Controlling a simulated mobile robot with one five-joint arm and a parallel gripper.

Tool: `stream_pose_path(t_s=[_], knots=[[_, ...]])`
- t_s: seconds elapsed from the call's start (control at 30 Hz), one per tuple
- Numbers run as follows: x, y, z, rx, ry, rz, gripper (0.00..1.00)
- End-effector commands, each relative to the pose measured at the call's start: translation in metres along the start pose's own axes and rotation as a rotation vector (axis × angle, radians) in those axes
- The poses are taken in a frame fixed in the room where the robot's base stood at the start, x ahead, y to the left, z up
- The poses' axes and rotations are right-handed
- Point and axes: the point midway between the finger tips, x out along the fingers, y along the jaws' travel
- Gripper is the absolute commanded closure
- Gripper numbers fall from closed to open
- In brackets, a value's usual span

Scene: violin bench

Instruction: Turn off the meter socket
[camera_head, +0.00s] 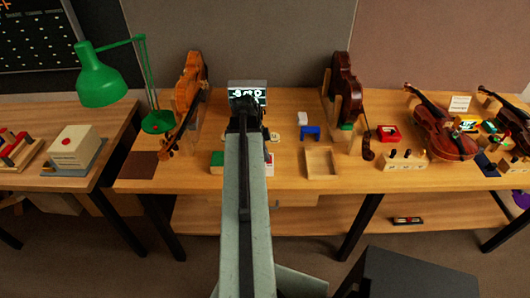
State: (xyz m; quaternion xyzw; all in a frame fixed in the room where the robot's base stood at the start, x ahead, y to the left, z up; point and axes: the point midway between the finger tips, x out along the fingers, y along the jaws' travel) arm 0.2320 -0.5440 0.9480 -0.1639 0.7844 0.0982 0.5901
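A grey box with a dark panel and pale glowing marks (248,88) stands at the back of the wooden bench. It may be the meter, but its labels are too small to read. I cannot make out a socket or its switch for certain. My arm reaches forward over the bench, and my gripper (245,106) is a dark shape in front of the box's lower part. It hides part of the box. I cannot tell whether they touch, or whether the fingers are open or shut.
A violin on a stand (190,90) is left of the box, a darker one (345,80) right. An empty wooden tray (306,164), a blue block (310,132) and a red box (388,134) lie right of my arm. A green lamp (101,84) overhangs the left.

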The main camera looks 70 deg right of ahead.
Motion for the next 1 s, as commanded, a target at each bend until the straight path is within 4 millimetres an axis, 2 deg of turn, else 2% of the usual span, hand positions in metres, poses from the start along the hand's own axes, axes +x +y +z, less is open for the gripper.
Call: stream_pose_path(t_s=[0.17,0.27,0.63,0.8,1.0], knots=[[-0.022,0.001,-0.004,-0.003,0.0,-0.002,1.0],[-0.042,0.002,-0.007,-0.005,-0.001,-0.002,1.0],[-0.127,-0.003,-0.009,-0.005,-0.001,-0.003,1.0],[-0.142,-0.004,-0.007,-0.004,-0.001,-0.003,1.0],[-0.139,-0.004,-0.005,-0.004,-0.001,-0.003,1.0]])
